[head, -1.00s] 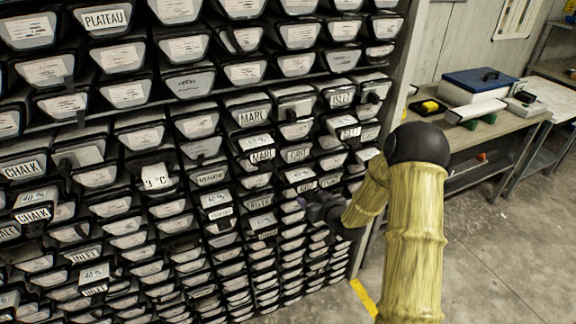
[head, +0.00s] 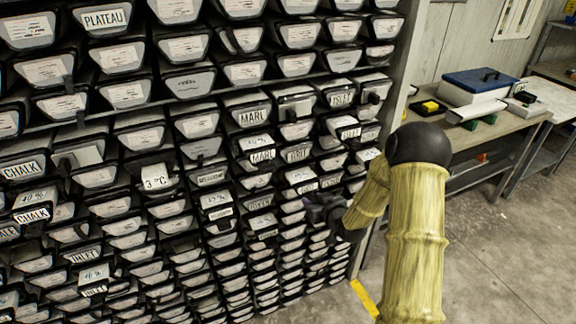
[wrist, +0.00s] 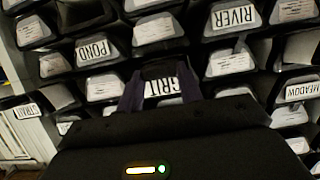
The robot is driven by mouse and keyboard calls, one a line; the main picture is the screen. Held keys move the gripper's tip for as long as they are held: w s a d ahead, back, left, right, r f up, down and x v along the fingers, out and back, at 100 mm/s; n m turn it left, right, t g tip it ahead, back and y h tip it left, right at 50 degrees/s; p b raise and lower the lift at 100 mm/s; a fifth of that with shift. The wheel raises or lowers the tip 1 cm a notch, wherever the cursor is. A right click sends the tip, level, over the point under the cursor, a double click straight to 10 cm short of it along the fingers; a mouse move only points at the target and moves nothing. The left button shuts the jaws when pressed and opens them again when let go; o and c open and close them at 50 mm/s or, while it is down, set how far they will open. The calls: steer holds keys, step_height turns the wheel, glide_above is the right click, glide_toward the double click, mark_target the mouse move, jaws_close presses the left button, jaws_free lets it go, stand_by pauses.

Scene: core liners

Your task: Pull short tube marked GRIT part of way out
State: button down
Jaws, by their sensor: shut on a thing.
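The tube marked GRIT (wrist: 160,86) shows in the middle of the wrist view, its label upside down. My gripper (wrist: 160,92) has one dark finger on each side of this tube's end and is shut on it. In the head view my gripper (head: 318,208) is at the rack's right part, low among the tube ends. The held tube's end is largely hidden there by the gripper. How far it stands out from its neighbours is hard to tell.
The rack is packed with tubes close around the gripper. Tubes marked POND (wrist: 92,50), RIVER (wrist: 235,17) and MEADOW (wrist: 300,90) are near. A bench (head: 480,130) with boxes stands right of the rack. The floor (head: 500,250) at right is clear.

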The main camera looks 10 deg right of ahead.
steer(key=s+d, duration=0.2)
steer(key=s, duration=0.5)
steer(key=s+d+b, duration=0.1)
steer(key=s+d, duration=0.1)
steer(key=s, duration=0.5)
steer(key=shift+s+d, duration=0.2)
steer(key=shift+d, duration=0.15)
stand_by(0.8)
steer(key=c, duration=0.9)
jaws_free()
steer(key=shift+o, duration=0.2)
steer(key=shift+r+p, duration=0.1)
steer(key=shift+p, duration=0.25)
steer(key=shift+s+r+p, duration=0.1)
steer(key=shift+p, duration=0.2)
